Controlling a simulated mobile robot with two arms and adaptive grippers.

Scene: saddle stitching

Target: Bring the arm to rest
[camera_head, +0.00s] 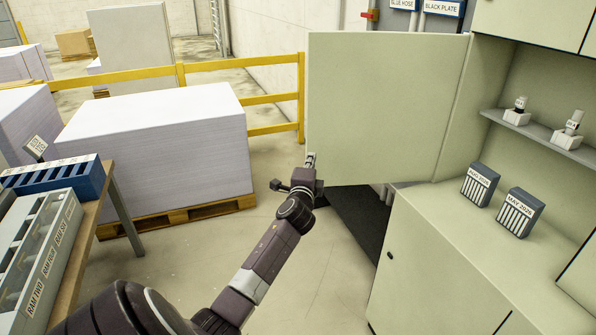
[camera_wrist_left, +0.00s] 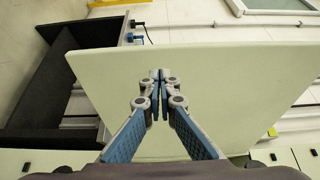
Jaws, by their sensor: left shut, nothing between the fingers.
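My left arm reaches up from the bottom of the head view, and its gripper (camera_head: 310,160) is in front of the lower left part of an open cabinet door (camera_head: 385,105). In the left wrist view the two fingers of my left gripper (camera_wrist_left: 160,77) are together and empty. The pale green door (camera_wrist_left: 225,95) fills much of that view behind the fingers. I cannot tell whether the fingertips touch the door. My right gripper is in neither view.
A cabinet (camera_head: 430,265) with a shelf (camera_head: 545,131) and two labelled boxes stands at right. A paper stack (camera_head: 160,150) on a pallet (camera_head: 180,217) is at left, before a yellow railing (camera_head: 240,65). A table with trays (camera_head: 45,255) is at lower left. Floor shows between them.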

